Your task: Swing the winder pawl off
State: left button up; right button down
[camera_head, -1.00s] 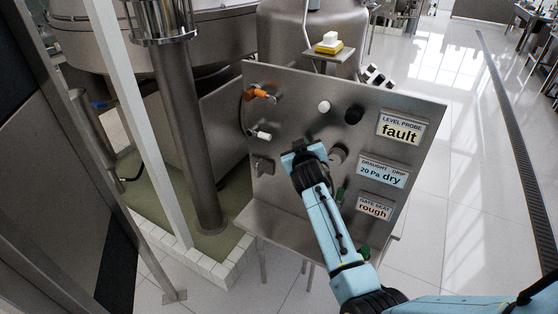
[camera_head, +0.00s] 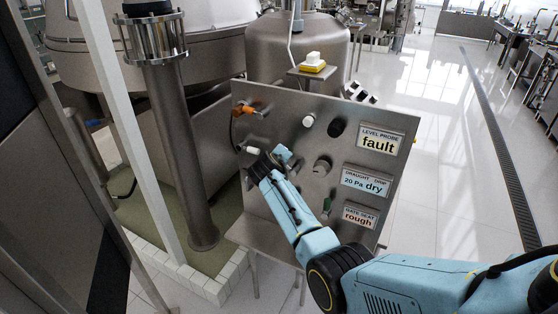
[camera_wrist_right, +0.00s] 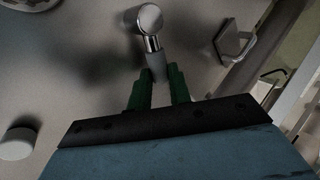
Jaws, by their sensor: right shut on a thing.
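My right gripper (camera_wrist_right: 158,90) is shut, its two green fingers on the grey grip of a small lever with a round chrome head (camera_wrist_right: 150,18). I take this lever to be the winder pawl; no label on it shows. In the head view, my right gripper (camera_head: 276,158) is at the left middle of the steel panel (camera_head: 285,110), and hides the lever. My left gripper is not in view.
A white-tipped lever (camera_head: 250,150) and an orange lever (camera_head: 245,110) are on the panel's left side. A white knob (camera_head: 308,120), a black knob (camera_head: 336,128) and a "fault" sign (camera_head: 380,143) are to the right. A square bracket (camera_wrist_right: 235,42) is close by.

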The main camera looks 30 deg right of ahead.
jog(key=shift+f, duration=0.1)
dwell(0.3)
jog(key=c, duration=1.6)
grip_release()
jog(key=o, duration=0.3)
jog(key=v, duration=1.3)
jog(key=shift+s+p, duration=0.2)
jog(key=shift+p, duration=0.1)
jog(key=shift+a, duration=0.1)
